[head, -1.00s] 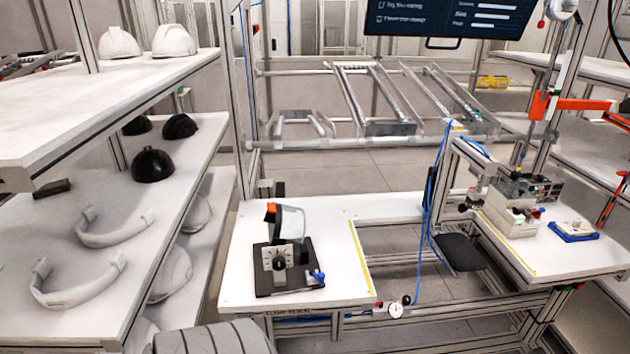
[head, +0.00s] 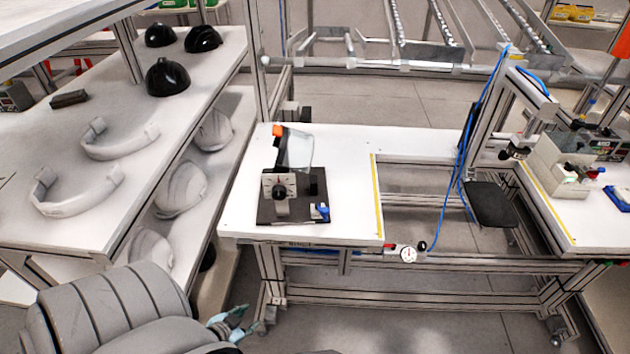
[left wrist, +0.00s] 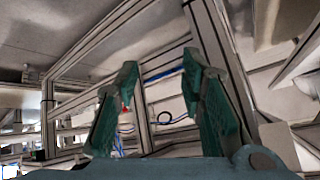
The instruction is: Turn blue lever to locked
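The blue lever (head: 322,212) is a small blue part at the front right corner of a black fixture plate (head: 262,212) on the white workbench. The fixture also carries a pale block with a black knob (head: 280,192) and a clear visor with an orange top. My left gripper (head: 236,322) is low in front of the bench, below the tabletop and apart from the fixture. In the left wrist view its two green fingers (left wrist: 158,105) stand wide apart with nothing between them. My right gripper is not in view.
A shelf (head: 60,225) with white bands and black helmet shells stands at the left. A gauge (head: 408,254) hangs at the bench's front edge. A black pad (head: 490,203) and a blue cable are at the right. The tabletop around the fixture is clear.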

